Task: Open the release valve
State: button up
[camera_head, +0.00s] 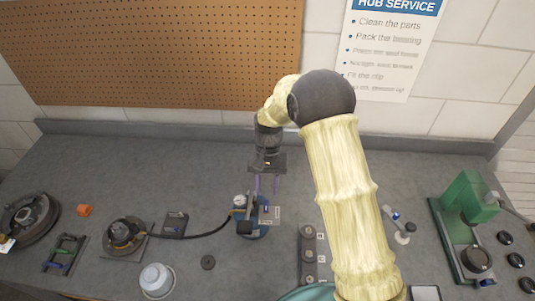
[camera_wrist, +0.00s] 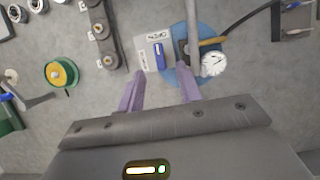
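A small pump unit with a round blue base (camera_head: 247,229) stands on the bench near the middle front. It carries a white-faced gauge (camera_wrist: 213,64) and a dark block with a hose. Beside the base is a pale label plate with small print (camera_wrist: 145,45), bearing a short blue lever (camera_wrist: 158,52), which looks like the release valve. The lever lies lengthwise on the plate; the print is too small to read. My gripper (camera_head: 265,184) points down over the bench, just behind the unit in the head view. In the wrist view its purple fingers (camera_wrist: 160,80) are apart, with nothing between them.
A grey bar (camera_wrist: 192,25) rises from the unit close to the fingers. A black hose (camera_head: 195,234) runs left to a hub on a plate (camera_head: 124,234). A dark holder with round parts (camera_head: 308,255) stands right; a green press (camera_head: 468,200) stands far right. The back of the bench is clear.

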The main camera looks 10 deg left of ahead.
jog(key=b+v, duration=0.2)
jog(key=v, duration=1.1)
jog(key=s+d+f+t, duration=0.1)
jog(key=s+d+t, duration=0.2)
jog(key=s+d, duration=0.5)
jog(key=s+d+f+t, duration=0.1)
jog(key=s+d+t, duration=0.3)
jog(key=s+d, duration=0.5)
jog(key=d, duration=0.5)
jog(key=shift+s+d+f+m, duration=0.2)
jog(key=shift+d+f+m, duration=0.1)
jog(key=shift+f, duration=0.1)
